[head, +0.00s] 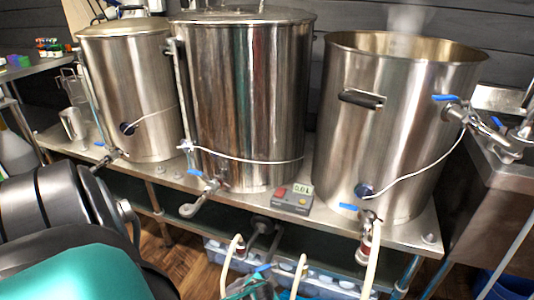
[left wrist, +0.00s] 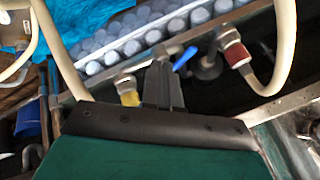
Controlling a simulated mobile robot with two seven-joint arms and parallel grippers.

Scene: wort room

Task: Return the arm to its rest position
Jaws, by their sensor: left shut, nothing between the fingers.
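My left gripper (left wrist: 161,80) shows in the left wrist view as two dark fingers close together, shut and empty. Beyond it in that view are hoses, a blue-handled valve and a row of capped bottles; I cannot tell whether it touches any of them. In the head view my left arm (head: 60,215), black and teal, fills the lower left, in front of the steel bench; I cannot clearly make out its fingers there. My right gripper is not in either view.
Three steel kettles, left (head: 130,90), middle (head: 245,100) and right (head: 395,130), stand on a steel bench (head: 330,215) with blue-handled valves along its front. A small control box (head: 292,200) sits between two kettles. Pale hoses (head: 371,265) hang below. Bottles (left wrist: 130,46) stand underneath.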

